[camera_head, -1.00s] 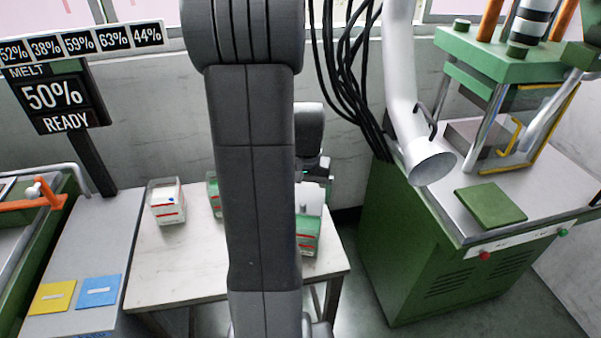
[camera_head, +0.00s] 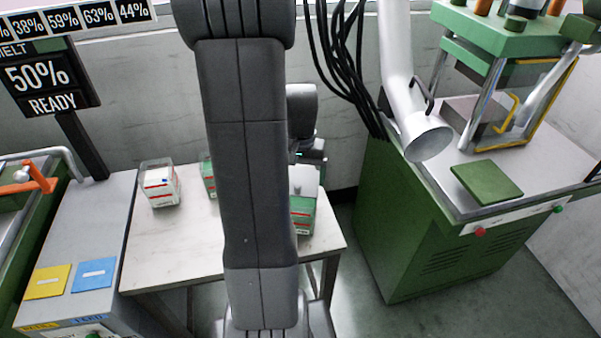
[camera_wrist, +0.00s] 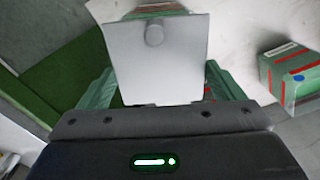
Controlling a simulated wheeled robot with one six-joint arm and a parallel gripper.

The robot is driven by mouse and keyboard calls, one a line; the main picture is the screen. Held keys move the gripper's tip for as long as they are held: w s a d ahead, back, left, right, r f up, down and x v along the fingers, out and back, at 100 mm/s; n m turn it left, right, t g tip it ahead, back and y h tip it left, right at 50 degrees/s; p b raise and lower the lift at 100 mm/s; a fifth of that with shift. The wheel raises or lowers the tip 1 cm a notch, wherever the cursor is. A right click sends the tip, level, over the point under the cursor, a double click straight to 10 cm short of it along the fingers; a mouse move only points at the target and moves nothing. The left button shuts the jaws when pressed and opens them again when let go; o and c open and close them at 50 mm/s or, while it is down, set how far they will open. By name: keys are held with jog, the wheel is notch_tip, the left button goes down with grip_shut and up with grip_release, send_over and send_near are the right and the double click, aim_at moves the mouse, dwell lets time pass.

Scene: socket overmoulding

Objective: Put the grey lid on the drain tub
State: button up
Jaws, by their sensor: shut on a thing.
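The pale grey lid (camera_wrist: 158,75) with a small round knob is between the green fingers of my gripper (camera_wrist: 160,98) in the wrist view. My gripper is shut on it. In the head view the lid (camera_head: 303,180) shows right of my arm, over a green tub (camera_head: 302,215) with red stripes at the table's right end. Part of this tub shows beyond the lid in the wrist view (camera_wrist: 150,9). I cannot tell whether the lid touches the tub or which tub is the drain tub. My arm hides much of the area.
A clear tub (camera_head: 159,186) with pale contents stands on the left of the white table (camera_head: 180,245). Another green tub (camera_head: 208,177) is partly behind my arm. A green press (camera_head: 400,230) stands close on the right. A signboard post (camera_head: 82,145) is at the left.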

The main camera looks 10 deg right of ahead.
aim_at(300, 180)
jog(key=shift+f+b, duration=1.25)
jog(key=shift+f, duration=0.65)
jog(key=o, duration=0.7)
jog(key=shift+o, duration=0.2)
notch_tip(300, 180, up, 14)
jog(key=shift+p, duration=0.35)
jog(key=shift+f, duration=0.1)
notch_tip(300, 180, down, 14)
jog(key=shift+r+b, duration=0.25)
jog(key=shift+b, duration=0.1)
jog(key=shift+r+p, duration=0.8)
jog(key=shift+r, duration=0.1)
